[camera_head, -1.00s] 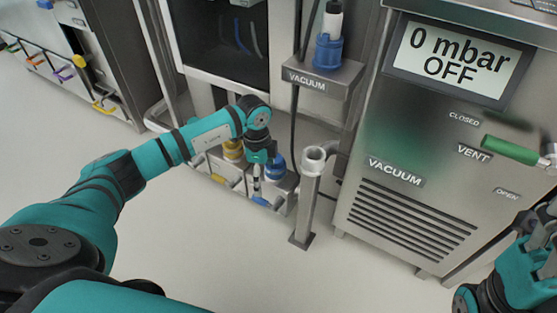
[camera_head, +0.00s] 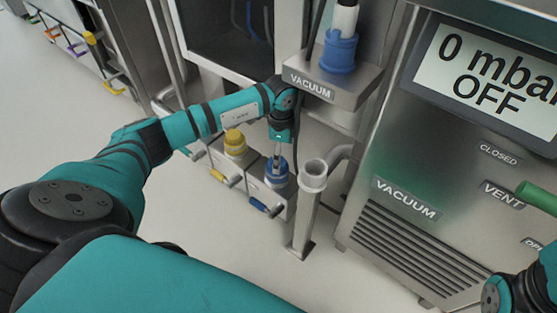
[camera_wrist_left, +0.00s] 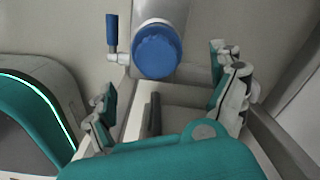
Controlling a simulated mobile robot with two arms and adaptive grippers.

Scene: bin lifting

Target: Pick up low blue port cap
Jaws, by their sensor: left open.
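The low blue port cap (camera_head: 277,168) sits on a low metal port, with a blue-handled valve lever (camera_head: 266,208) in front of it. In the left wrist view the blue cap (camera_wrist_left: 157,52) shows as a round disc, with the blue lever (camera_wrist_left: 112,30) beside it. My left gripper (camera_head: 278,155) points down just above or at the cap in the head view. In the left wrist view my left gripper (camera_wrist_left: 168,92) is open, its two fingers apart, with nothing between their tips. My right arm shows at the lower right edge of the head view; its fingers are not visible.
A yellow port cap (camera_head: 235,143) with a yellow lever (camera_head: 228,179) stands left of the blue one. An upright metal pipe (camera_head: 305,215) stands close on the right. A VACUUM shelf (camera_head: 318,84) with a blue fitting (camera_head: 338,52) overhangs behind. The front floor is clear.

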